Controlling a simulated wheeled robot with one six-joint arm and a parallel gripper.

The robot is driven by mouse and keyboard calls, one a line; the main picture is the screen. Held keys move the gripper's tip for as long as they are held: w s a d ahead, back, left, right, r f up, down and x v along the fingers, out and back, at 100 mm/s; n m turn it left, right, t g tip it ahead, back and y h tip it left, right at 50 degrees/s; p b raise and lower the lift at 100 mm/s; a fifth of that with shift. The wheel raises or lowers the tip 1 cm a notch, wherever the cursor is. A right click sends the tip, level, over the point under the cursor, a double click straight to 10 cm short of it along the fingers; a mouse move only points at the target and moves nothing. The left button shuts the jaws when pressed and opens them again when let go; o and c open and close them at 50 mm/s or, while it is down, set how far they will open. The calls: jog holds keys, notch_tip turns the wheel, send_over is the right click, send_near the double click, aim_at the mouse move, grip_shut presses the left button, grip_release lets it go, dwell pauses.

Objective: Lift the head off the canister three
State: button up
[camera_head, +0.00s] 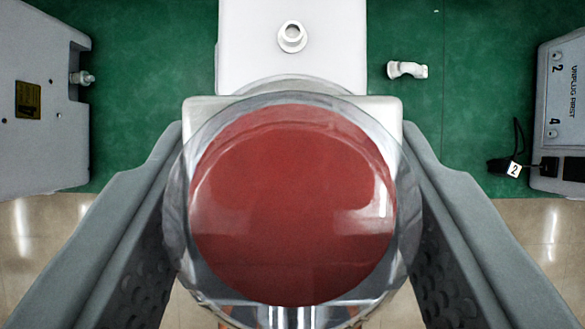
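The round head (292,205) fills the middle of the view. It has a clear cover with a wide rim over a red disc, on a pale squared body (205,108). My gripper's two grey fingers (292,135) stand on its left and right, with their tips against the sides of the squared body; no gap shows there. The clear rim overlaps the fingers. The canister below is mostly hidden, and I cannot tell whether the head is seated on it or raised. No number shows on this unit.
A pale housing with a round white port (292,37) lies beyond the head. A white elbow fitting (408,69) lies on the green surface (465,60). A grey unit with a yellow label (40,110) stands left. A panel (563,110) and black tagged plug (505,165) are right.

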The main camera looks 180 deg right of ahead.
aim_at(292, 162)
jog(key=shift+r, duration=2.05)
